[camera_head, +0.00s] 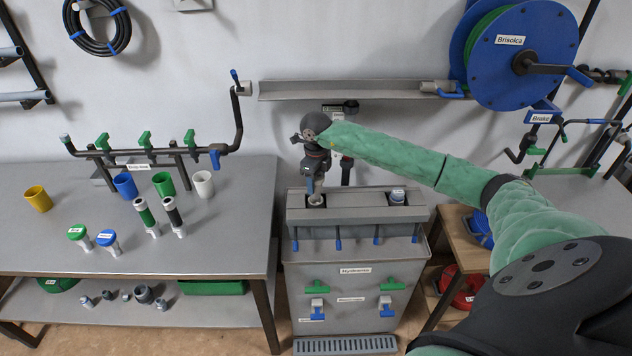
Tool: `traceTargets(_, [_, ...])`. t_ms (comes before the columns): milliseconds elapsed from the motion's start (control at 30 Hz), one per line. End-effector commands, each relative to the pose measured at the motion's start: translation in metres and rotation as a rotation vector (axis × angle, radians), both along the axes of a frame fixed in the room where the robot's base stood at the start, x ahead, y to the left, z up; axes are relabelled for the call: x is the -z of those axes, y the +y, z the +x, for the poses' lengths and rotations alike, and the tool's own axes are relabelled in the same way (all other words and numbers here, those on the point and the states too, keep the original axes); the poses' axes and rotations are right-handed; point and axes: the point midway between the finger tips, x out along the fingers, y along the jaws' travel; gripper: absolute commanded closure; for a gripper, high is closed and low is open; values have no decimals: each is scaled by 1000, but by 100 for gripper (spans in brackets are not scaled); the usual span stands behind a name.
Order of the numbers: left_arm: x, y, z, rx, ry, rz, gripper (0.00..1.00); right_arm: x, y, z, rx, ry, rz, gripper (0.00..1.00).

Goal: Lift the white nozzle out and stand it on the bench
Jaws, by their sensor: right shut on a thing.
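My right gripper (314,188) points down over the left opening in the top of the grey steel cabinet (356,270). It is shut on a small pale piece, which looks like the white nozzle (316,200). The piece sits at the opening; its lower part is hidden, and I cannot tell whether it is clear of the socket. The steel bench (235,235) stands to the left. My left gripper is not in view.
A blue-and-white piece (398,195) sits in the cabinet's right opening. The bench holds yellow, blue, green and white cups (203,184), two upright cylinders (146,216) and green- and blue-topped pieces (108,241). A pipe manifold (140,158) runs behind. The bench's right part is clear.

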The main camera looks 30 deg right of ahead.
Motion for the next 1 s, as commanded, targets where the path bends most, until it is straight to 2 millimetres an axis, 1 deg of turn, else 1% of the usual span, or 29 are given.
traceTargets(533, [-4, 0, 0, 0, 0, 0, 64, -14, 0, 0, -1, 1, 0, 77])
traceTargets(1000, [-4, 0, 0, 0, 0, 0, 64, -17, 0, 0, 0, 0, 0, 77])
